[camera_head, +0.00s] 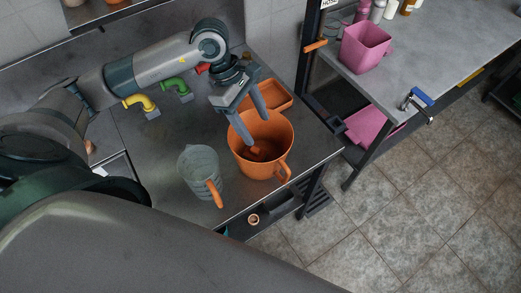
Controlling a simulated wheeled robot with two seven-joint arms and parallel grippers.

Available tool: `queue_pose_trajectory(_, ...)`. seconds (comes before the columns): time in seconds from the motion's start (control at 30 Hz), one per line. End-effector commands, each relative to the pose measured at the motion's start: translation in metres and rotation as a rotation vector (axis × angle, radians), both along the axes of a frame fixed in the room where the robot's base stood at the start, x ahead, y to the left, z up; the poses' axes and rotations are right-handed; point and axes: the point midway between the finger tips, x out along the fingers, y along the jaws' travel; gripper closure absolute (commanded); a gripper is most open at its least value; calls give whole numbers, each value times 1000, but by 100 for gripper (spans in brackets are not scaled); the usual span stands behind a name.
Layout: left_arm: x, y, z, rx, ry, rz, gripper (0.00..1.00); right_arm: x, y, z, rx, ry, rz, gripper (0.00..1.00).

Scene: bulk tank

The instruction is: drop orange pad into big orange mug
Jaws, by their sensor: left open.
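The big orange mug (279,135) stands upright near the right end of the steel counter, its handle towards the front right. A darker orange-brown piece, apparently the orange pad (257,152), lies inside the mug near the bottom; its outline is partly hard to make out. My left gripper (256,132) is open, with its fingers pointing down at the mug's mouth, one finger over the opening and the other at the far rim. Nothing shows between the fingers. My right gripper is not in view.
A clear jug (199,165) with an orange handle stands left of the mug. An orange tray (277,92) lies behind it. Yellow (142,103) and green (177,87) pieces are at the back. A pink bin (365,48) stands on the right-hand table, across a gap.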

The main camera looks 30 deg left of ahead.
Motion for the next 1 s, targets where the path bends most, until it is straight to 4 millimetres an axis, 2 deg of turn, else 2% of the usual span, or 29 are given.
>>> queue_pose_trajectory(0.27,2,13,27,2,-7,2,40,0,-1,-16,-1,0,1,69)
queue_pose_trajectory(0.7,2,46,106,1,-8,1,40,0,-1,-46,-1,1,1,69)
queue_pose_trajectory(1.0,1,62,145,1,-4,2,40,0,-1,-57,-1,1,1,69)
